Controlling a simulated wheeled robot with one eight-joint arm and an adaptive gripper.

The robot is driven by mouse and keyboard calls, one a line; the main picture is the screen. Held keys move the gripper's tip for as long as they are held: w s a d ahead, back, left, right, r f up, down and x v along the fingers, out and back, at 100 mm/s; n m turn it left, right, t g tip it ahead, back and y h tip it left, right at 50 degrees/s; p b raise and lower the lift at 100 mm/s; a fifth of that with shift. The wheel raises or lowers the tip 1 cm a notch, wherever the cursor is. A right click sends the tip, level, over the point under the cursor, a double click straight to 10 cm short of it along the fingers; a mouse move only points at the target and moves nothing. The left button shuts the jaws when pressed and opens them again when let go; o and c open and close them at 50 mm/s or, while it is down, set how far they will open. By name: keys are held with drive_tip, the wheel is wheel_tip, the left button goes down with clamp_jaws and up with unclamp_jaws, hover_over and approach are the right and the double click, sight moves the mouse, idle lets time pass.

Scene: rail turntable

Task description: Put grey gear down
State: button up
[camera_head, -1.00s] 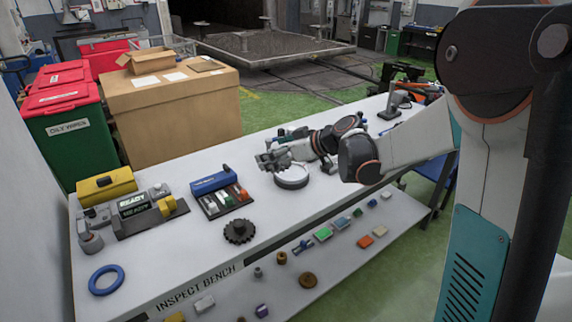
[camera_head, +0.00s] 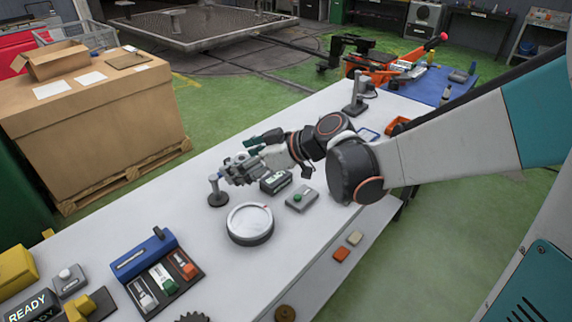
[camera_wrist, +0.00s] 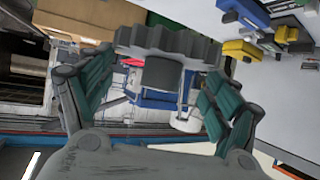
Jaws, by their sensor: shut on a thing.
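My gripper (camera_head: 236,172) is above the white bench, just behind the round white dish (camera_head: 250,220). In the wrist view the grey gear (camera_wrist: 165,43), with coarse teeth along its edge, sits between my green-padded fingers, which are shut on it. In the head view the gear is hard to tell apart from the gripper. A small post on a dark round base (camera_head: 218,198) stands below the fingertips; I cannot tell whether anything touches it. The dish is empty on top. A separate dark gear (camera_head: 191,317) is partly cut off at the bottom edge.
A grey box with a green button (camera_head: 302,199) and a small dark display (camera_head: 276,181) stand right of the dish. Bare bench lies between tray and dish. A camera stand (camera_head: 358,95) is farther back.

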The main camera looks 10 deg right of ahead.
sight(250, 220)
wheel_tip(250, 220, down, 18)
drive_tip(key=b, duration=0.6)
drive_tip(key=shift+b, duration=0.4)
drive_tip(key=shift+f, duration=0.1)
drive_tip(key=shift+f, duration=0.15)
drive_tip(key=o, duration=1.4)
drive_tip(key=shift+d+r, duration=0.1)
drive_tip(key=shift+r, duration=0.2)
drive_tip(key=p+v, duration=0.3)
drive_tip(key=v, duration=0.8)
drive_tip(key=shift+s+d+r, duration=0.1)
drive_tip(key=shift+s+d, duration=0.15)
